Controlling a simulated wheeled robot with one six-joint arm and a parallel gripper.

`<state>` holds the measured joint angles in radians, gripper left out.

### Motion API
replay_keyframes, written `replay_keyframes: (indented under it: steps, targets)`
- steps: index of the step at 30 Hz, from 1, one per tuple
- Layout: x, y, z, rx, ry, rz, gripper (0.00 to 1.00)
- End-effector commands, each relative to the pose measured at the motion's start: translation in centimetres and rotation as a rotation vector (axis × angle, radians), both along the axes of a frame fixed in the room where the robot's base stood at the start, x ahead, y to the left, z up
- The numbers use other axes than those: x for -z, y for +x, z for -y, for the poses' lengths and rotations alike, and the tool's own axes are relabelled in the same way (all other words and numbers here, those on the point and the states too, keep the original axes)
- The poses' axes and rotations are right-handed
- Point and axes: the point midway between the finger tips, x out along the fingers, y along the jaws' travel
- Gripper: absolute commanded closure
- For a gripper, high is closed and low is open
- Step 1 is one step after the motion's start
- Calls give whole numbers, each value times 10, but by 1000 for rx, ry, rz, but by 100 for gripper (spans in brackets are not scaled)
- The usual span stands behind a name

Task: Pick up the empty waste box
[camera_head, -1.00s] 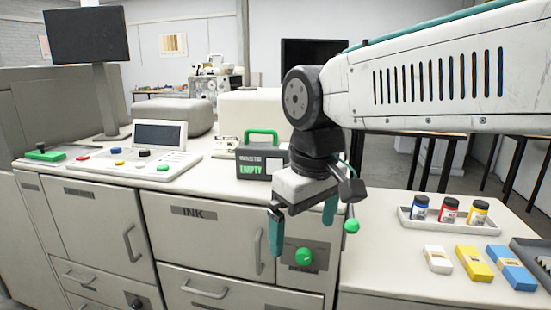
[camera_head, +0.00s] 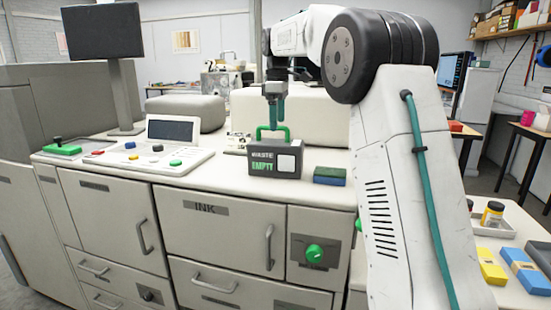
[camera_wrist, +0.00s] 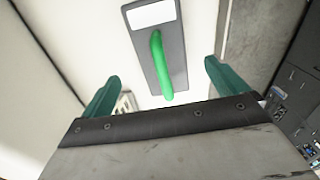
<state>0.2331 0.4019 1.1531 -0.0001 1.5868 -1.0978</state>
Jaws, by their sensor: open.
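The waste box (camera_head: 262,163) is a dark grey box with a green handle, a white panel and green "EMPTY" lettering. It stands upright on the white machine top. My gripper (camera_head: 273,118) points down just above it, with its fingers at about handle height. In the wrist view, the box (camera_wrist: 172,66) and its green handle (camera_wrist: 160,62) lie ahead, between the lines of the two teal fingers of my gripper (camera_wrist: 158,85). The fingers are apart and nothing is between them. I cannot tell whether a finger touches the handle.
A blue-and-green block (camera_head: 329,176) lies right of the box. A control panel (camera_head: 145,160) with coloured buttons is at left, near a monitor (camera_head: 102,31). A large white housing (camera_head: 315,120) rises behind. At lower right are a yellow box (camera_head: 491,267) and a blue box (camera_head: 524,270).

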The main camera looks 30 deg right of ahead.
Motion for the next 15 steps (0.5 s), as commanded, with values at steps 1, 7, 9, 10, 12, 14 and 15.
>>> replay_keyframes:
  steps: [1, 7, 9, 10, 12, 14, 15]
  targets:
    - [5, 1, 0, -3, 1, -2, 2]
    - [28, 0, -1, -3, 1, -2, 2]
    - [37, 1, -3, -3, 1, -2, 2]
    - [42, 1, -4, -3, 1, -2, 2]
    - [53, 1, -5, -2, 1, -2, 2]
    - [61, 1, -5, -2, 1, -2, 2]
    - [66, 1, -5, -2, 0, -1, 2]
